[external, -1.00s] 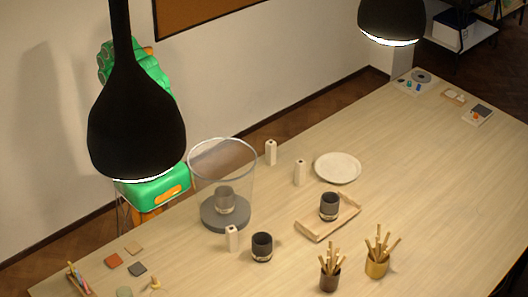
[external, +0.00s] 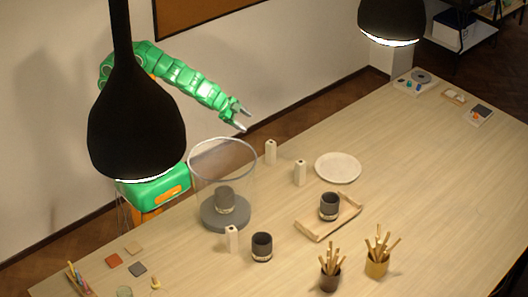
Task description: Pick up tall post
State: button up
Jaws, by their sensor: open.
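Three slim cream posts stand upright on the table: one at the back (external: 271,152), one a little right of it (external: 300,172), and one at the front left (external: 231,238). They look close in height, so I cannot tell which is the tall post. My gripper (external: 244,120) is open and empty, in the air up and left of the back post and apart from it.
A clear glass cylinder on a grey base (external: 225,215) surrounds a dark cup (external: 225,197). Another dark cup (external: 262,247) stands near the front post. A wooden tray (external: 343,219) holds a cup. A white plate (external: 338,167) lies right of the posts. A black lamp (external: 130,125) hangs in front.

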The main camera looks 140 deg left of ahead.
jog(key=w+a+r+t+y, duration=0.1)
jog(key=w+a+r+t, duration=0.15)
jog(key=a, duration=0.75)
jog(key=m+t+h, duration=0.2)
jog(key=m+t, duration=0.1)
jog(key=t, duration=0.1)
send_over(274, 154)
jog(key=s+a, duration=0.2)
notch_tip(274, 154, down, 2)
jog(key=s+d+f+t+h, duration=0.1)
jog(key=s+f+h, duration=0.2)
jog(key=f, duration=0.6)
jog(key=s+d+f+t+h, duration=0.1)
jog(key=s+d+f+h, duration=0.1)
jog(key=f, duration=0.7)
jog(key=shift+m, duration=0.3)
jog(key=shift+f+x, duration=0.15)
jog(key=shift+x, duration=1.8)
jog(key=shift+f+x, duration=0.15)
jog(key=shift+x, duration=1.8)
jog(key=shift+s+a, duration=0.15)
jog(key=c, duration=1.2)
jog(key=shift+r, duration=0.1)
